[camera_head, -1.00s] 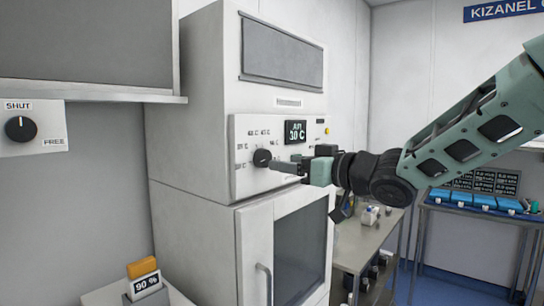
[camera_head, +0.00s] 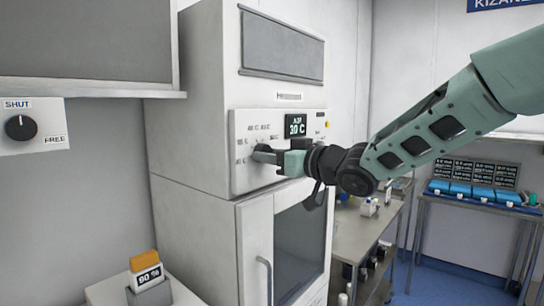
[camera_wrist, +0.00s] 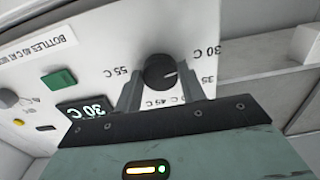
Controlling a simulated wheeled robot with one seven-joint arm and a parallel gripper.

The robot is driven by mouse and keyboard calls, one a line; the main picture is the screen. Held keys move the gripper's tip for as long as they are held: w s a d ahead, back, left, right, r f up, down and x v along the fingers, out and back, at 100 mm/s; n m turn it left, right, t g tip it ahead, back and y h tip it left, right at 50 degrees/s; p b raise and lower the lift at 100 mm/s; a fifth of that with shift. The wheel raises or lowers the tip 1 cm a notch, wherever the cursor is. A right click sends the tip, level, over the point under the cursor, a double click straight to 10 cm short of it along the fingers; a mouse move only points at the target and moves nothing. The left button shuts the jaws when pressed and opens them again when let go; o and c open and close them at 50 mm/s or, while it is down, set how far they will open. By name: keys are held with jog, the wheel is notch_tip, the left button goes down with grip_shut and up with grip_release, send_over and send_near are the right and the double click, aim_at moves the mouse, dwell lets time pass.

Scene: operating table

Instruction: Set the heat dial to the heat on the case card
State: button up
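The heat dial (camera_wrist: 160,71) is a round black knob on the white panel of the tall cabinet, ringed by heat labels such as 30, 35, 45 and 55 C. In the wrist view its white mark points right, toward the 30 C side. My gripper (camera_wrist: 161,84) has one finger on each side of the dial; I cannot tell whether both press on it. In the head view my gripper (camera_head: 268,154) is at the panel and partly hides the dial. The display (camera_head: 295,126) reads 30 C, with a small line above it. I cannot identify the case card.
A SHUT/FREE dial (camera_head: 20,128) is on the left wall unit. The cabinet's glass door (camera_head: 300,243) is below the panel. A metal table (camera_head: 360,235) stands to the right.

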jog(key=shift+r+m+p, duration=0.1)
jog(key=shift+m+p, duration=0.3)
jog(key=shift+p, duration=0.05)
jog(key=shift+m+p, duration=5.45)
jog(key=shift+m, duration=1.95)
jog(key=o, duration=1)
jog(key=shift+s, duration=0.1)
jog(key=b+v, duration=0.3)
jog(key=v, duration=1.4)
jog(key=shift+s+d+b, duration=0.15)
jog(key=shift+b, duration=0.25)
